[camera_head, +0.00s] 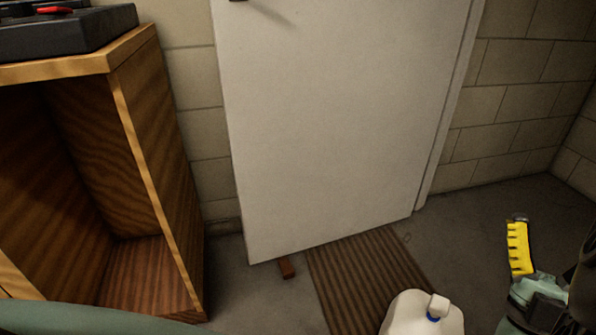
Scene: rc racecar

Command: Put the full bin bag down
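I see no full bin bag in the head view. My gripper (524,268) seems to be at the lower right, where a yellow ribbed piece like a finger stands up from a grey-green and dark part. Only one such finger shows, and the rest is cut off by the frame's edge. I cannot tell whether it is open or shut, or whether it holds anything.
A white door (335,120) stands ahead, with a small brown wedge (287,268) at its foot. A brown striped mat (362,268) lies before it. A white jug (408,312) stands at the bottom. An open wooden cabinet (150,150) is left. Grey floor (475,235) shows right.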

